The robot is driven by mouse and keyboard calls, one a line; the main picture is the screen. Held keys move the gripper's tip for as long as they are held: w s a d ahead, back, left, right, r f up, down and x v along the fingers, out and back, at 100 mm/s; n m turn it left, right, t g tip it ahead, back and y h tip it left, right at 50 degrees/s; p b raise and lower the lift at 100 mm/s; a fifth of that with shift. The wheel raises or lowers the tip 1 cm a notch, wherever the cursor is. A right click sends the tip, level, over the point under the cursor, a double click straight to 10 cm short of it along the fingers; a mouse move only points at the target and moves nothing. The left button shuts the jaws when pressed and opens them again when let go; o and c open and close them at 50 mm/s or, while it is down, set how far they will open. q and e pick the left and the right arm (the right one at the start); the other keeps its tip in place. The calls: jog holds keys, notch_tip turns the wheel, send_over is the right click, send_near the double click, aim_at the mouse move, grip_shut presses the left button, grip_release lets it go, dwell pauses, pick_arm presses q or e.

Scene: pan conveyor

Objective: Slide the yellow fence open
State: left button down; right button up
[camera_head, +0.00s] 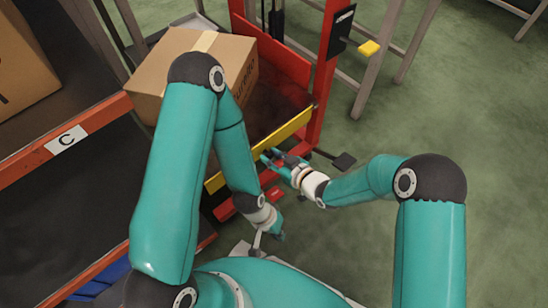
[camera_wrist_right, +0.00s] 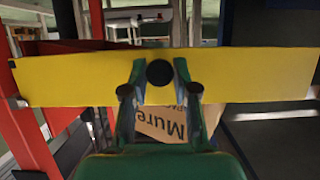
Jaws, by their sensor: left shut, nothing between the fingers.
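The yellow fence (camera_head: 294,126) is a long flat bar across the front of the red-framed bay. It also spans the right wrist view (camera_wrist_right: 70,80), where a round black knob (camera_wrist_right: 160,72) sits against it. My right gripper (camera_head: 269,158) is at the fence's front face. In the right wrist view its two fingers (camera_wrist_right: 160,78) stand apart on either side of the knob, with a narrow gap showing. My left gripper (camera_head: 278,235) is shut and empty, low in front of the bay. My left arm hides part of the fence.
A cardboard box (camera_head: 190,78) rests behind the fence; its printing shows below the fence in the right wrist view (camera_wrist_right: 165,125). A red post (camera_head: 330,65) stands at the fence's right end. An orange shelf edge labelled C (camera_head: 66,139) lies left. Green floor at right is open.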

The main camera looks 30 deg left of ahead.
jog(key=shift+s, duration=0.15)
grip_shut()
jog(key=shift+r, duration=0.1)
notch_tip(320, 180, up, 6)
jog(key=shift+a+f+p, duration=0.1)
jog(key=shift+p, duration=1.1)
jog(key=o, duration=0.9)
grip_release()
jog(key=shift+o, duration=0.2)
jog(key=shift+d, duration=0.2)
